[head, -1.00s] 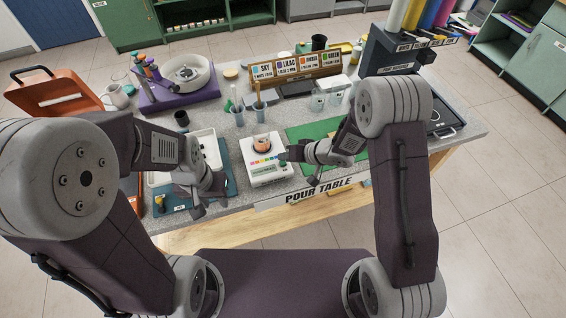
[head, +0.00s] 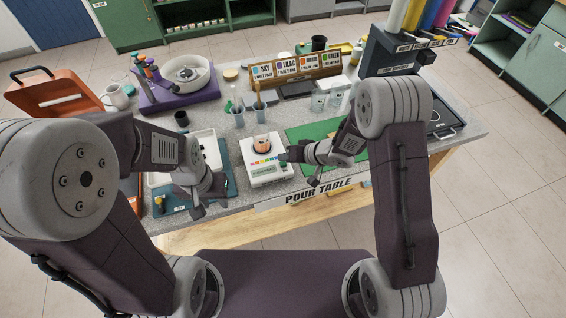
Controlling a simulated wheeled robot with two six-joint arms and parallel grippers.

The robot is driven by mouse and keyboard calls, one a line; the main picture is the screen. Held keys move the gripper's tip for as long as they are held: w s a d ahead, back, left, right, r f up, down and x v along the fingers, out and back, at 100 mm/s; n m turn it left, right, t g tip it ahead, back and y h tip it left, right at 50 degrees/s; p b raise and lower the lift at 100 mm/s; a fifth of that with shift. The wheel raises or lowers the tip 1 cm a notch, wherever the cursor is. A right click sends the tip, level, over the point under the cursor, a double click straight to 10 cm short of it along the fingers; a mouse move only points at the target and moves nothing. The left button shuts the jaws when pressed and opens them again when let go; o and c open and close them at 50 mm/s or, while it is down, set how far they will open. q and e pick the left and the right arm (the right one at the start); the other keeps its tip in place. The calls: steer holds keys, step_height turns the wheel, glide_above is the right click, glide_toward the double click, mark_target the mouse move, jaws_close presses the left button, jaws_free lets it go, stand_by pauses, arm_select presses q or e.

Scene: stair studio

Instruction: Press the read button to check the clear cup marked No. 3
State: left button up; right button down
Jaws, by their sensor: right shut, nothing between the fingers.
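A white reader (head: 256,177) with a row of coloured patches on its front stands near the table's front edge. A clear cup (head: 262,141) with orange-pink contents stands upright on it; its number is too small to read.
A green mat (head: 303,132) lies under my right forearm. Two cups with tools (head: 238,118) stand behind the reader. A colour sign rack (head: 295,70) is at the back. Clear cups (head: 318,101) stand to the right. An orange case (head: 55,92) lies open at left.

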mark_target(285, 165)
steer(key=shift+f, duration=0.15)
stand_by(0.5)
steer(key=shift+f, duration=0.25)
steer(key=shift+f, duration=0.5)
stand_by(0.5)
stand_by(0.4)
steer(key=shift+r+p, duration=0.9)
steer(key=shift+r, duration=0.1)
step_height(285, 165, up, 5)
steer(key=p, duration=0.5)
steer(key=shift+p, duration=0.4)
